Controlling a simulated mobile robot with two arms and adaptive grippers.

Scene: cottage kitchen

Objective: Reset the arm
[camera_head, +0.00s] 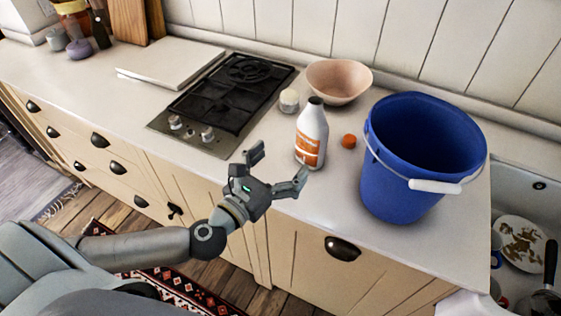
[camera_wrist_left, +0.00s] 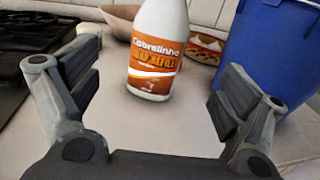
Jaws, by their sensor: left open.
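My left gripper (camera_head: 279,169) is open and empty at the front edge of the counter. Its fingers are spread, and they also show at both sides of the left wrist view (camera_wrist_left: 152,95). A white bottle with an orange label (camera_head: 311,134) stands upright on the counter just beyond the fingertips. It also shows upright between and beyond the fingers in the left wrist view (camera_wrist_left: 156,52), apart from them. My right gripper is in neither view.
A blue bucket (camera_head: 400,190) with a white handle grip stands right of the bottle. A gas hob (camera_head: 222,103) is left. A sink (camera_head: 509,170) with dishes is far right.

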